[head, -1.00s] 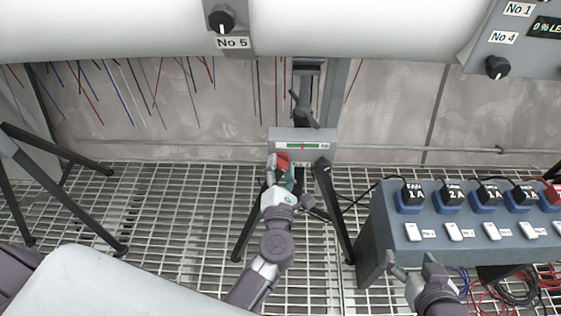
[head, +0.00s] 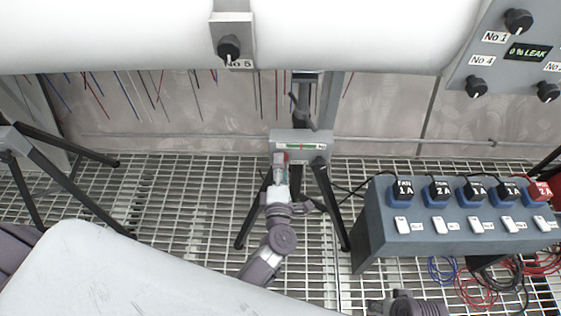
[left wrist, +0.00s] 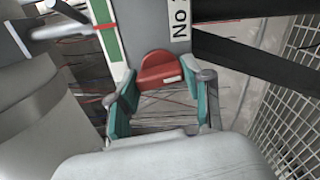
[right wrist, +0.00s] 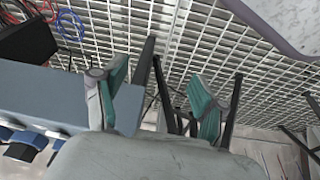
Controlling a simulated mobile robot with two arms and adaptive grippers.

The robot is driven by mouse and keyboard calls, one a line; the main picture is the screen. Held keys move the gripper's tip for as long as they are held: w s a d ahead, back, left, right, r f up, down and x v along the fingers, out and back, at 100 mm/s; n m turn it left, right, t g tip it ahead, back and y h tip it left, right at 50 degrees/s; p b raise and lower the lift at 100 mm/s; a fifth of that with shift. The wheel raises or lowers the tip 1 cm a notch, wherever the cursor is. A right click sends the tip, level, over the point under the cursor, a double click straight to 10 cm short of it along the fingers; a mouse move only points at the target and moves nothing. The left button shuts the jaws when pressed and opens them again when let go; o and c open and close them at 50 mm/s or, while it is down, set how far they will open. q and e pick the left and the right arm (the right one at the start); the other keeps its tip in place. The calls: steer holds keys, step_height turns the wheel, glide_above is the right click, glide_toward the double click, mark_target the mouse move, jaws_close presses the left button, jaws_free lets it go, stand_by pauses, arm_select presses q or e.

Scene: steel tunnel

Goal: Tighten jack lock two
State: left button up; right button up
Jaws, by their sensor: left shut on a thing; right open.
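The jack is a tripod stand with a grey head box (head: 317,148) carrying a green gauge strip with a red mark. A red lock handle (head: 280,158) sits on the box's lower left side. It also shows in the left wrist view (left wrist: 160,70), beside a label whose number is cut off.
A blue-grey switch box (head: 440,235) with several plugs stands to the right, cables hanging below. Black tripod legs (head: 330,210) spread under the jack; another stand (head: 60,175) is at left. A white pipe (head: 120,35) crosses above. The grating floor (head: 185,200) is clear left of the jack.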

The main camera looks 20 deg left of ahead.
arm_select(q)
steer(key=shift+d+m+p, duration=0.1)
steer(key=shift+m+p, duration=0.5)
steer(key=shift+m, duration=0.4)
arm_select(e)
steer(key=shift+s+f, duration=0.25)
steer(key=shift+f, duration=1.15)
steer(key=shift+s+f, duration=0.2)
steer(key=shift+f, duration=1.2)
arm_select(q)
steer(key=o, duration=1.2)
steer(key=shift+c, duration=0.2)
steer(key=v, duration=1.2)
